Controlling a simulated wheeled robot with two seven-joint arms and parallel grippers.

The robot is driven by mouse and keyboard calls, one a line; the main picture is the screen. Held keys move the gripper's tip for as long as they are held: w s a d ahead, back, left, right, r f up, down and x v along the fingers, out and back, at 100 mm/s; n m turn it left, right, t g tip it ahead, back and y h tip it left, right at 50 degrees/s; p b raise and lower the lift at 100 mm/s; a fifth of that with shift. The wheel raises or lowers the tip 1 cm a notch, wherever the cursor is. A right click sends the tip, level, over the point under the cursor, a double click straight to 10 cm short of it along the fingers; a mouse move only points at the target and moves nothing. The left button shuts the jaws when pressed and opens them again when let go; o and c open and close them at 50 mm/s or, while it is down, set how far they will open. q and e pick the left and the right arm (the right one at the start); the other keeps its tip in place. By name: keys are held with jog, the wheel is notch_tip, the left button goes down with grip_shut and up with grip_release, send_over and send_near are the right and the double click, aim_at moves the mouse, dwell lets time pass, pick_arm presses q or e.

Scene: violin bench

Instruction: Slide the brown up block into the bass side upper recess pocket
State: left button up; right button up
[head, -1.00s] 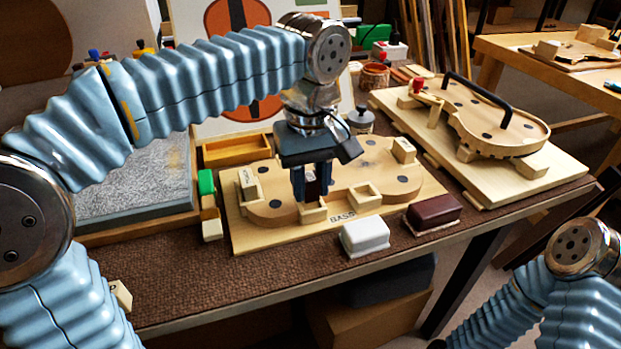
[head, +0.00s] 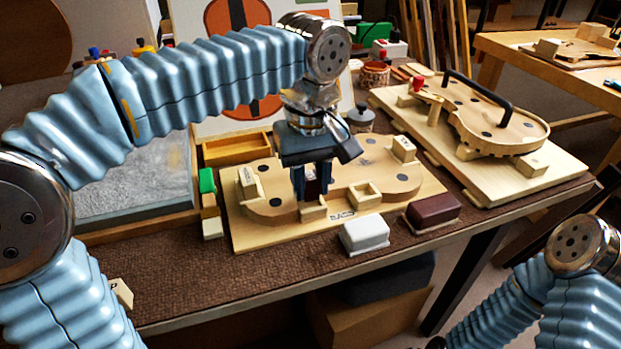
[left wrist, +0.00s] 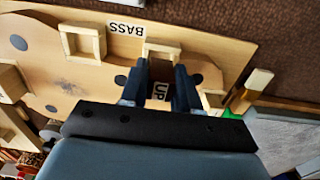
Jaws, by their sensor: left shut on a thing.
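My left gripper (head: 312,192) is shut on the brown up block (head: 312,187) and points down at the near, BASS-marked side of the violin mould board (head: 240,235). In the left wrist view, the brown block (left wrist: 161,70) is between the fingers, with its "UP" label facing the camera. A pale wooden pocket (head: 313,213) stands right by the fingertips on the BASS side; it also shows in the left wrist view (left wrist: 161,47). I cannot tell whether the block is inside it. A second, square pocket (head: 364,196) stands to its right. My right gripper is out of view.
A white covered box (head: 365,236) and a dark red box (head: 433,212) stand in front of the board. An orange wooden tray (head: 237,149) lies behind it. A violin body on a board (head: 500,125) lies to the right. The mat's front left is mostly clear.

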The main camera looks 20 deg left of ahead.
aim_at(311, 176)
pick_arm(q)
jog(key=shift+f+b, duration=0.55)
jog(key=shift+f, duration=0.25)
jog(key=o, duration=1.1)
jog(key=shift+r, duration=0.1)
notch_tip(311, 176, up, 14)
jog(key=p, duration=0.3)
jog(key=shift+p, duration=0.3)
